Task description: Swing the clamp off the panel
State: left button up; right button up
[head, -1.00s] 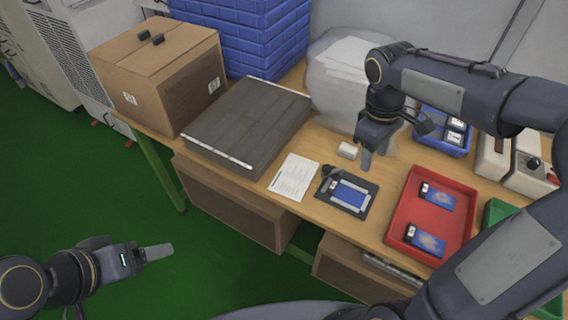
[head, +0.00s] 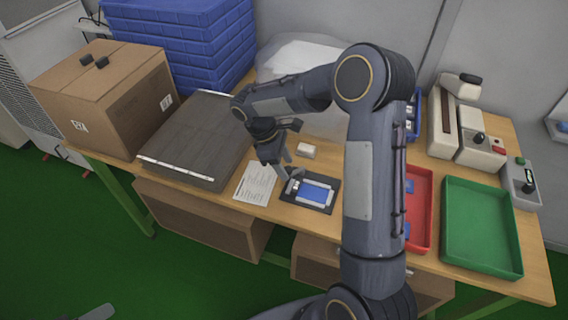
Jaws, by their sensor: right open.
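The blue panel (head: 314,191) lies in a pale frame on a black base plate (head: 322,207) on the wooden bench. The small dark clamp (head: 293,185) is at the plate's left side, next to the panel's left end; whether it touches the panel is too small to tell. My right gripper (head: 282,168) is open, pointing down, just above and left of the clamp. Its fingertips seem close to the clamp's upper end; contact cannot be told. Only a grey tip of my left gripper (head: 98,313) shows at the bottom left edge.
A white paper sheet (head: 256,184) lies left of the plate, and a small white block (head: 306,150) behind it. My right arm partly covers the red tray (head: 424,210). The green tray (head: 482,262) stands empty. A grey flat case (head: 190,140) and cardboard box (head: 105,95) stand left.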

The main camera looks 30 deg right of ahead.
jog(key=shift+d+f, duration=0.1)
jog(key=shift+f, duration=0.1)
jog(key=shift+c, duration=0.5)
jog(key=c, duration=0.9)
